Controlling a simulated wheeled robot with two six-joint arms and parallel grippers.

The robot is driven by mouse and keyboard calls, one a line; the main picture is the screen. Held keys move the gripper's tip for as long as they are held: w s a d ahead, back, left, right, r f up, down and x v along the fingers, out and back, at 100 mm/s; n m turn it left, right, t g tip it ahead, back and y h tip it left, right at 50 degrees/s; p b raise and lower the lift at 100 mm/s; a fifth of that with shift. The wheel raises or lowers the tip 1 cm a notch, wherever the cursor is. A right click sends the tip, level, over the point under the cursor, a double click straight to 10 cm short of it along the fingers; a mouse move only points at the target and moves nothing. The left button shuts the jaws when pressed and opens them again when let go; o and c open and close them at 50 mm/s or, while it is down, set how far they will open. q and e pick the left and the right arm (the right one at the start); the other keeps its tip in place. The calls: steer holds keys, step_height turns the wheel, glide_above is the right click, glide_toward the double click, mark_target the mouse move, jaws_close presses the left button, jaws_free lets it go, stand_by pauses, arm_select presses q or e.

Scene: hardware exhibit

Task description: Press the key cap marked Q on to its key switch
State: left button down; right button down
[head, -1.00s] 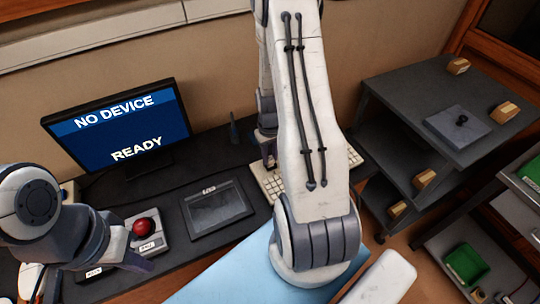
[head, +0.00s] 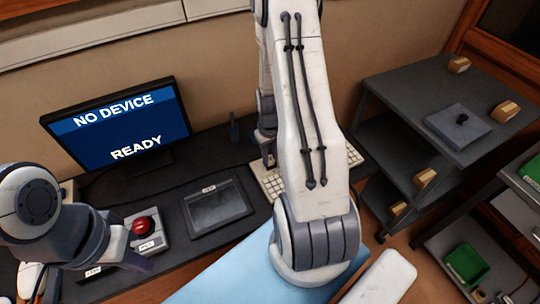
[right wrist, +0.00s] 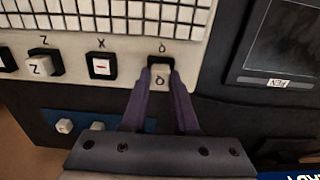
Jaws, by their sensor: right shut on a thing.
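In the right wrist view my right gripper (right wrist: 160,80) is shut on a light key cap (right wrist: 160,72) with a mark that looks like a Q. The cap is at the dark switch housing (right wrist: 160,59) below a matching printed letter on the white keyboard (right wrist: 204,58). I cannot tell whether the cap is fully seated, as the fingers hide its sides. In the head view my right gripper (head: 268,157) is over the keyboard, partly behind my arm. My left gripper (head: 138,262) is at the lower left, beside the red button box; its opening is unclear.
Left of the Q switch are a bare X switch (right wrist: 101,66) with a red stem and a Z cap (right wrist: 40,66) on its switch. Two loose white caps lie on a blue mat (right wrist: 80,117). A screen (head: 115,130) reads "NO DEVICE" and "READY". A tablet (head: 216,204) lies left of the keyboard.

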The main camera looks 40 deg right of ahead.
steer(key=shift+c, duration=0.6)
jaws_free()
steer(key=shift+r+p, duration=3.05)
steer(key=shift+r, duration=0.45)
